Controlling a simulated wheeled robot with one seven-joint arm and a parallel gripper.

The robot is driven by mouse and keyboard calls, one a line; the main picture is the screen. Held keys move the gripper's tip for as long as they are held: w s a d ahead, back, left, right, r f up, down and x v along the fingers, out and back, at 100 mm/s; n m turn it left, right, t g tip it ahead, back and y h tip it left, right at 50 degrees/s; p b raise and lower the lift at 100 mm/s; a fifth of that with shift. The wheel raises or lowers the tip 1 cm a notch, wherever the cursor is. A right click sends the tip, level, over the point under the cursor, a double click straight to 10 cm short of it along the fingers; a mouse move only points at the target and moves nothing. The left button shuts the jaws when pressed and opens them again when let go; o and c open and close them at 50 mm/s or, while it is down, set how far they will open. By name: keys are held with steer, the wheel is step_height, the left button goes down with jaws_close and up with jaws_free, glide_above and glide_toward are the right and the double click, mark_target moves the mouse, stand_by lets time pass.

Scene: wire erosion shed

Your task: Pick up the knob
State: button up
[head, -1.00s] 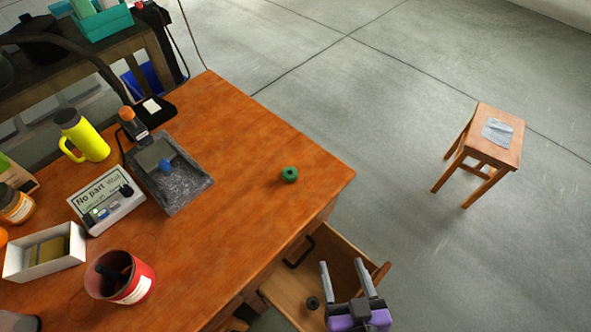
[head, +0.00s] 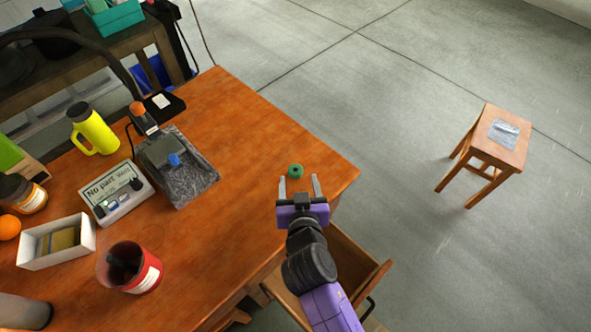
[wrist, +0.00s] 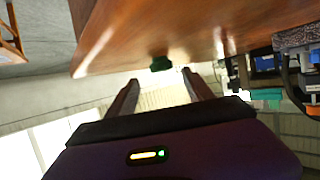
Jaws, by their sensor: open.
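The small round green knob (head: 295,170) sits on the wooden desk near its right corner. My gripper (head: 299,183) is open and empty, with its fingers pointing at the knob from the near side. In the head view the knob shows just beyond and between the two fingertips. In the wrist view the knob (wrist: 161,63) appears against the desk, between the fingers (wrist: 161,80) and a little past their tips. I see no contact.
An open wooden drawer (head: 370,274) juts out below the desk (head: 240,200), partly behind my arm. A red pot (head: 148,272), a white box (head: 35,262), a scale (head: 112,210) and a stone-based gauge (head: 195,185) stand to the left. The desk around the knob is clear.

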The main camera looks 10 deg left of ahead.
mark_target(295, 168)
steer(key=shift+a+x, duration=0.1)
steer(key=shift+x, duration=1.1)
steer(key=shift+a+x, duration=0.15)
steer(key=shift+x, duration=1.05)
steer(key=shift+s, duration=0.1)
jaws_close()
